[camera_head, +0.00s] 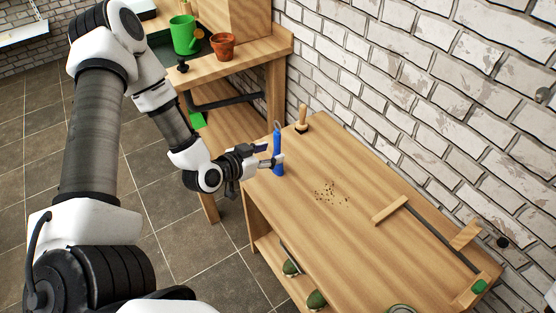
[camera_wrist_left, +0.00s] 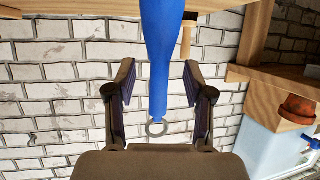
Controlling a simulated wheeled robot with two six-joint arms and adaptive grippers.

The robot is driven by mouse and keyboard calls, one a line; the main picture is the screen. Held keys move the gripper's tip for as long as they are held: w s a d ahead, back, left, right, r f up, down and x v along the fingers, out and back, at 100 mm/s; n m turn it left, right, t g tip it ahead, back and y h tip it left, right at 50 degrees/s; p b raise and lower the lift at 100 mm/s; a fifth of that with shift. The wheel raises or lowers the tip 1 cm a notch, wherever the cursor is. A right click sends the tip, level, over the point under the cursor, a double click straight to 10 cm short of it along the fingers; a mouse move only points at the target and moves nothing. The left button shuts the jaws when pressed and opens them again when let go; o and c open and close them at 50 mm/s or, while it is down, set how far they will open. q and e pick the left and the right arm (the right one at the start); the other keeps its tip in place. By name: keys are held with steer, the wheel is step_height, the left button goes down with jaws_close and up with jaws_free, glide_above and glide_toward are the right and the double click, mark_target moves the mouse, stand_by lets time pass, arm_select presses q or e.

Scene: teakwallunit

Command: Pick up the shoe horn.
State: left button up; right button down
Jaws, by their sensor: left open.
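The blue shoe horn (camera_head: 277,150) stands upright on the wooden table top near its left edge, with a ring at its upper end. In the wrist view the shoe horn (camera_wrist_left: 161,50) runs down between the two fingers, its ring (camera_wrist_left: 157,128) close to the palm. My left gripper (camera_head: 268,156) is open at the shoe horn. One finger lies on each side of it, with a gap showing on both sides in the wrist view (camera_wrist_left: 159,66). My right gripper is not in view.
A wooden-handled tool (camera_head: 302,119) stands just behind the shoe horn. Dark crumbs (camera_head: 332,194) lie on the table top (camera_head: 330,235), and a wooden-ended tool (camera_head: 430,233) lies at right. A brick wall (camera_head: 430,90) backs the table. A green watering can (camera_head: 183,35) and terracotta pot (camera_head: 223,46) stand on another bench.

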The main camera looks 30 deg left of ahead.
arm_select(q)
steer(key=shift+w+d+f, duration=0.15)
steer(key=shift+w+f, duration=0.2)
steer(key=shift+w, duration=0.25)
steer(key=shift+w+d+f, duration=0.1)
steer(key=shift+w+f, duration=0.1)
steer(key=shift+w, duration=0.4)
steer(key=shift+s, duration=0.1)
jaws_close()
steer(key=shift+r, duration=0.1)
